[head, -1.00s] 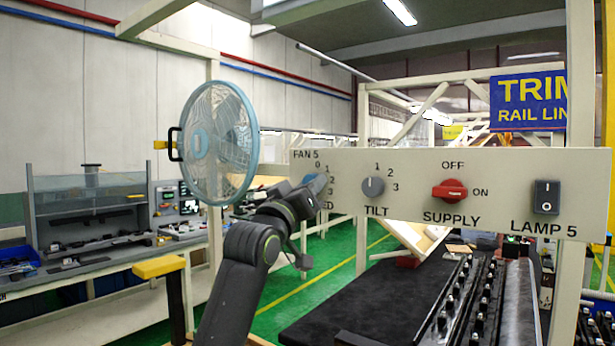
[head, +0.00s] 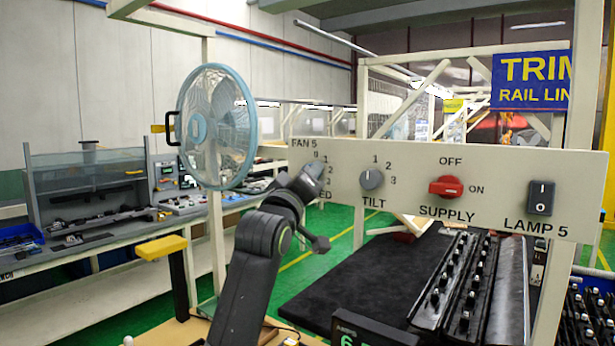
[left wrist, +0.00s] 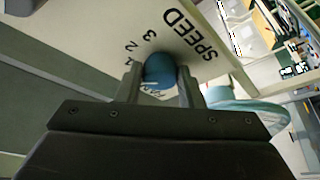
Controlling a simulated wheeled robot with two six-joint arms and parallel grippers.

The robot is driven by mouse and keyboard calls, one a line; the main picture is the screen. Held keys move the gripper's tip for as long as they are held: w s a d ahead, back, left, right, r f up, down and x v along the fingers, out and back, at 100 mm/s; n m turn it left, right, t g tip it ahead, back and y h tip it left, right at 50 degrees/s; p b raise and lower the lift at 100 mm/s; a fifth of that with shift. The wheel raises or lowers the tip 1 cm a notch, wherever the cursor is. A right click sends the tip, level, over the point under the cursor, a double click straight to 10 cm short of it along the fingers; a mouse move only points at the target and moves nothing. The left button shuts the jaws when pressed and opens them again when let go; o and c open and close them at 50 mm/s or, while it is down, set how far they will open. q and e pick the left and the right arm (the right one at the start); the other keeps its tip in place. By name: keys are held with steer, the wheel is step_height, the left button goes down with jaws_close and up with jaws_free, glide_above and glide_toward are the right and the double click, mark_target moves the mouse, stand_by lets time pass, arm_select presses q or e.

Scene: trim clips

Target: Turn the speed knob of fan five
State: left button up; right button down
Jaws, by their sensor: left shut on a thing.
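The fan 5 panel (head: 500,165) is a cream board with labelled controls. Its blue speed knob (left wrist: 160,70) shows in the left wrist view between my left gripper's two fingers, below the word SPEED and the numbers. My left gripper (head: 313,172) is shut on this knob. In the head view the gripper covers the knob and part of the SPEED label. The knob's exact setting is not clear. The light blue fan (head: 217,127) stands behind the panel's left end. My right gripper is not in view.
To the right on the panel are the grey tilt knob (head: 371,179), the red supply switch (head: 446,187) and the dark lamp switch (head: 541,197). Below is a dark bench (head: 345,285) with black rails. A yellow-topped post (head: 160,247) stands left of my arm.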

arm_select(q)
steer(key=o, duration=1)
steer(key=shift+c, duration=0.2)
steer(key=b+v, duration=0.7)
steer(key=v, duration=1)
steer(key=shift+s, duration=0.15)
steer(key=shift+a+f, duration=0.1)
